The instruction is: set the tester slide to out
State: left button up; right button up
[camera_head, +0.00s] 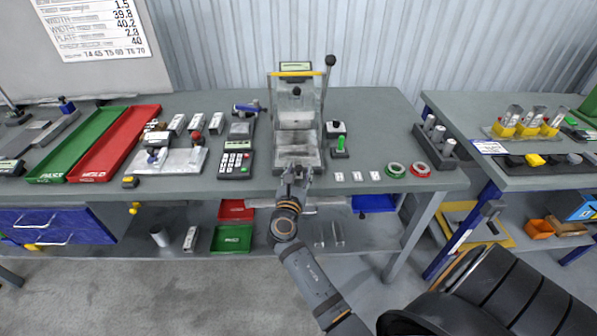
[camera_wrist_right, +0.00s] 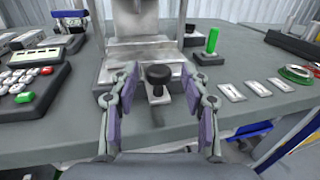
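The tester (camera_head: 296,118) is a grey stand near the middle of the bench, with a display on top and a lever with a black ball at its right. In the right wrist view its slide (camera_wrist_right: 155,66) is a flat metal piece at the base, with a black knob (camera_wrist_right: 158,75) on the front. My right gripper (camera_head: 295,172) is at the tester's front edge. In the right wrist view its fingers (camera_wrist_right: 167,76) are spread either side of the knob, with gaps visible on both sides. The head view hides the knob behind the gripper. My left gripper is not in view.
A keypad device (camera_head: 235,160) stands left of the tester, and a green-handled part (camera_head: 340,145) stands right. Several small metal plates (camera_head: 357,176) and a green ring (camera_head: 395,169) lie at the front right. Green (camera_head: 82,146) and red (camera_head: 116,143) trays lie far left.

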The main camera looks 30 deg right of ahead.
jog(key=shift+w, duration=0.1)
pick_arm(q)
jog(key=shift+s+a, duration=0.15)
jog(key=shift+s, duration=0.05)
pick_arm(e)
notch_tip(320, 180, up, 10)
dwell(0.6)
